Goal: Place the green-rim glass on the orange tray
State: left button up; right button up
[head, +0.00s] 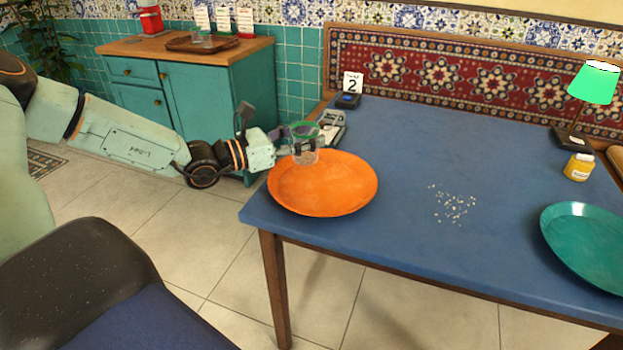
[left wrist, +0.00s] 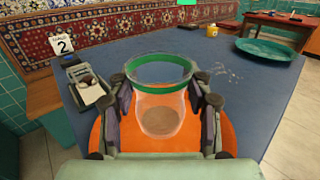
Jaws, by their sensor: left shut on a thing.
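The green-rim glass (left wrist: 160,110) is clear with a green band at its top. My left gripper (head: 305,146) is shut on it, with a finger on each side of the glass in the left wrist view (left wrist: 162,108). The glass (head: 304,153) is upright in the head view, over the far left part of the orange tray (head: 325,190). The tray lies on the blue table near its left end and also shows beneath the glass in the left wrist view (left wrist: 226,133). I cannot tell whether the glass touches the tray. My right gripper is not in view.
A card reader (head: 332,122) and a number 2 sign (head: 352,84) stand behind the orange tray. White crumbs (head: 454,205) lie mid-table. A teal tray (head: 585,243), yellow jar (head: 579,167) and green lamp (head: 594,83) are at right. A teal cabinet (head: 205,95) stands behind my left arm.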

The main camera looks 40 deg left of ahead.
aim_at(295, 157)
pick_arm(q)
notch_tip(295, 157, down, 3)
jog(key=shift+d+f+b, duration=0.1)
jog(key=shift+f+b, duration=0.1)
jog(key=shift+b, duration=0.55)
jog(key=shift+d+f+b, duration=0.2)
jog(key=shift+f+b, duration=0.1)
jog(key=shift+f, duration=0.1)
notch_tip(295, 157, down, 3)
jog(key=shift+a+f+b, duration=0.15)
jog(key=shift+f+b, duration=0.05)
jog(key=shift+b, duration=0.85)
jog(key=shift+w+f, duration=0.1)
jog(key=shift+f, duration=0.15)
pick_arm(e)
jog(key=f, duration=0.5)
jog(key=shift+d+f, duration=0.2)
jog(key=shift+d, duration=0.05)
pick_arm(q)
jog(key=shift+r, duration=0.1)
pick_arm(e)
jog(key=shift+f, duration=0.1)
pick_arm(q)
jog(key=shift+f+b, duration=0.2)
jog(key=shift+b, duration=0.1)
jog(key=o, duration=1.2)
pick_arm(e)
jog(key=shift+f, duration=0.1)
